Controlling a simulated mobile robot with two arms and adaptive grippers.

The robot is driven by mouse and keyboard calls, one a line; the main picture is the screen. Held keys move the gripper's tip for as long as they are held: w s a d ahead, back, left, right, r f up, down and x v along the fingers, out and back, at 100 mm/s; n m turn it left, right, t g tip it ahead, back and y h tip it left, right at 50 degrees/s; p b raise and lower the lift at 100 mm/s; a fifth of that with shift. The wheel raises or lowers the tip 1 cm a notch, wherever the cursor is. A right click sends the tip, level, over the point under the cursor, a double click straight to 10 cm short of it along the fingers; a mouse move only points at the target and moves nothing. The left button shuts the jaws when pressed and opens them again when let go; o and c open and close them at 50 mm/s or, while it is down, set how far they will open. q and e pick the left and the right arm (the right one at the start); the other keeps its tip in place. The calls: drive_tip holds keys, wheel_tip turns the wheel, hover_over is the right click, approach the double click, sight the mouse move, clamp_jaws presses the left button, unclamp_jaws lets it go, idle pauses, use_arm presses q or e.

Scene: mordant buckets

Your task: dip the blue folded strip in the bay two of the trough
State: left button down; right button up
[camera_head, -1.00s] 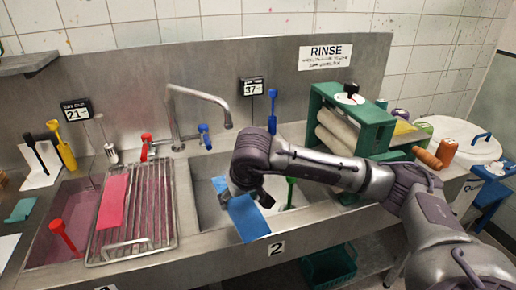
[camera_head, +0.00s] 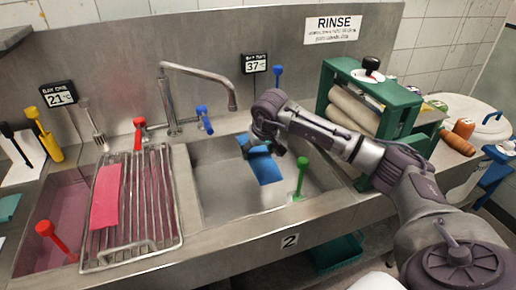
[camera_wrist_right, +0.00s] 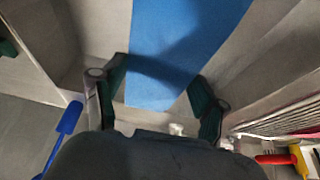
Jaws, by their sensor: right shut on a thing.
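The blue folded strip (camera_head: 266,171) hangs from my right gripper (camera_head: 262,148) over bay two (camera_head: 222,190), the grey basin marked 2 on its front edge. The strip slants down inside the basin's outline; I cannot tell whether its lower end touches the bottom or any liquid. In the right wrist view the strip (camera_wrist_right: 180,35) lies between the green-padded fingers of the right gripper (camera_wrist_right: 158,86), which is shut on it. My left gripper is not in view.
A wire rack (camera_head: 150,205) with a pink strip (camera_head: 105,196) lies left of bay two, beside the pink bay (camera_head: 68,212). A green-handled tool (camera_head: 301,178) stands in bay two's right side. The tap (camera_head: 200,75) reaches over from behind. A green roller press (camera_head: 400,112) stands at right.

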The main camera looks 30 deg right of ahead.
sight(259, 157)
wheel_tip(259, 157, down, 4)
drive_tip(key=shift+r+b, duration=0.1)
drive_tip(key=shift+b, duration=0.95)
drive_tip(key=shift+f+b, duration=2.75)
drive_tip(key=shift+f, duration=1.85)
drive_tip(key=shift+w, duration=0.1)
drive_tip(key=shift+w+a, duration=0.2)
drive_tip(key=shift+w, duration=0.1)
drive_tip(key=shift+s+d, duration=0.45)
drive_tip(key=shift+s, duration=0.3)
drive_tip(key=shift+w+a+b, duration=0.45)
drive_tip(key=shift+w, duration=0.3)
drive_tip(key=shift+s+d, duration=0.1)
drive_tip(key=shift+s, duration=0.05)
